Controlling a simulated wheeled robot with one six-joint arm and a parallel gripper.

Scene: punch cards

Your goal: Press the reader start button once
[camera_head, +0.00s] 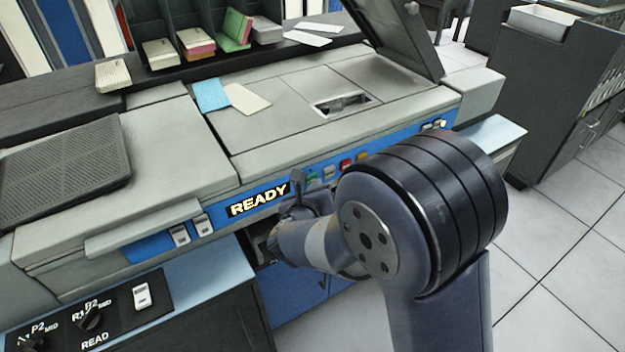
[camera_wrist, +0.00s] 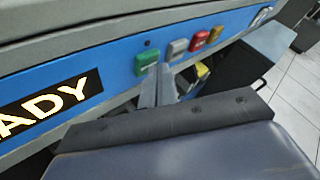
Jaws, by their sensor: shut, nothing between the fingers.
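The blue control strip of the reader carries a row of coloured buttons. The green button (camera_head: 311,176), taken as the start button, is at the left of the row, right of the lit READY sign (camera_head: 258,200); no label on it is readable. It also shows in the wrist view (camera_wrist: 146,61). My gripper (camera_head: 297,176) is shut and empty in front of the strip, close to the green button. In the wrist view my gripper's fingers (camera_wrist: 158,76) overlap the area just below and right of the green button. I cannot tell whether they touch it.
White (camera_wrist: 178,48), red (camera_wrist: 199,41) and yellow (camera_wrist: 215,34) buttons sit close to the right of the green one. White switches (camera_head: 190,231) are left of the sign. A lower knob panel (camera_head: 90,320) juts out at front left. Open floor (camera_head: 570,270) lies at right.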

